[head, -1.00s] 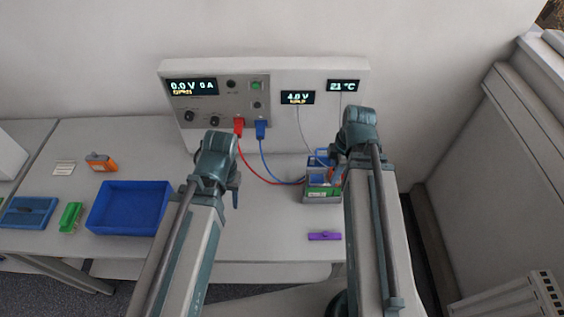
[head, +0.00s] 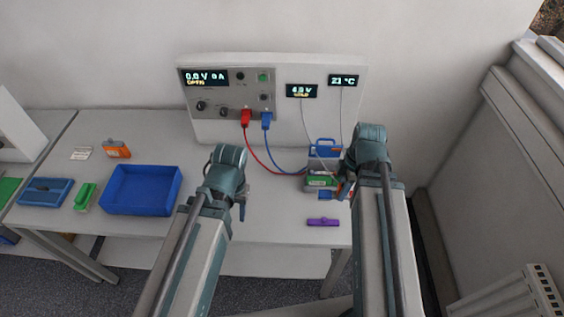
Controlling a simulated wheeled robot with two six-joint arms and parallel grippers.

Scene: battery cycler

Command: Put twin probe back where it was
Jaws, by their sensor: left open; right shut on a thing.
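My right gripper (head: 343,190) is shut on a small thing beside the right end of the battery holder. It is mostly hidden by the gripper; a thin grey lead from the 4.0 V meter (head: 301,91) runs down toward it, so it appears to be the twin probe. The battery holder (head: 321,182) is a grey tray with a green cell and a blue frame (head: 324,146) at its back. A small blue piece (head: 326,195) shows at the holder's front right, close to the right gripper. My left gripper (head: 241,202) is open and empty over the bench, left of the holder.
Red (head: 246,118) and blue (head: 266,120) plugs sit in the cycler panel, their cables running to the holder. A purple clip (head: 323,222) lies in front. A blue bin (head: 142,190), green block (head: 85,196) and orange item (head: 116,149) are at left.

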